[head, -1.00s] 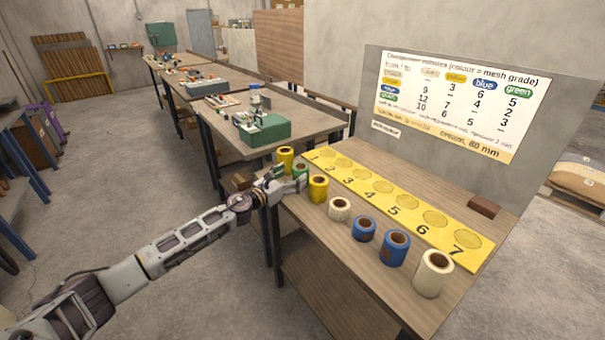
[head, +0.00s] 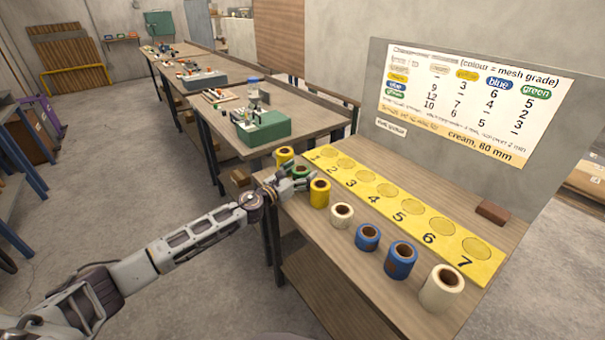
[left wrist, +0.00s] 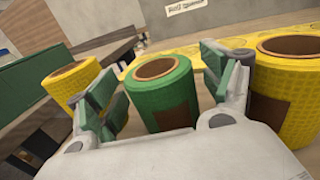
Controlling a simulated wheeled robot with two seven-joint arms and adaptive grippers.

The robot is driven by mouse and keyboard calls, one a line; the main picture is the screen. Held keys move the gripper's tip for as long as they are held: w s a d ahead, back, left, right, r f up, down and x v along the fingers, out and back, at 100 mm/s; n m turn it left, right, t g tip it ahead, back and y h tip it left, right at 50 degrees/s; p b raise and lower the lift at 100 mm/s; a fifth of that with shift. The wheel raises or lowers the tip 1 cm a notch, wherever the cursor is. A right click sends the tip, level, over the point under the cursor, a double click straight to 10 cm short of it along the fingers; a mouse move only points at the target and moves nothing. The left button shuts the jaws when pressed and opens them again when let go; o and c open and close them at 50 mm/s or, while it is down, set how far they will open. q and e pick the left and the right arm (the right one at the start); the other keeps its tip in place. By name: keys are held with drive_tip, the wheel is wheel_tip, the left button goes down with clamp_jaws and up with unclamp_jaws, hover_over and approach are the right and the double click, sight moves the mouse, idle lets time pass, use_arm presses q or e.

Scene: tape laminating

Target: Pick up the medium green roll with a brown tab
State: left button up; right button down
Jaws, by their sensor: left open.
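The green roll with a brown tab (left wrist: 165,92) stands upright on the bench between two yellow rolls. The brown tab (left wrist: 176,116) is on its side facing the left wrist camera. My left gripper (head: 300,180) is open at the bench's left end. In the left wrist view its two fingers (left wrist: 172,85) stand on either side of the green roll. I cannot tell whether they touch it. In the head view the green roll (head: 301,171) is partly hidden by the gripper. My right gripper is not in view.
A yellow roll (head: 284,157) stands behind the green one and another (head: 320,193) close in front. Cream and blue rolls follow along the bench. A yellow numbered strip (head: 335,175) with empty circles lies behind them. A brown block (head: 493,212) lies near the sign board (head: 470,100).

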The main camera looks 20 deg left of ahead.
use_arm(q)
drive_tip(key=shift+s+r, duration=0.15)
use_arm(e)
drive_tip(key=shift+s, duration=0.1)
use_arm(q)
drive_tip(key=c, duration=1.1)
drive_tip(key=shift+r, duration=0.1)
drive_tip(key=shift+c, duration=0.2)
drive_tip(key=shift+r, duration=0.1)
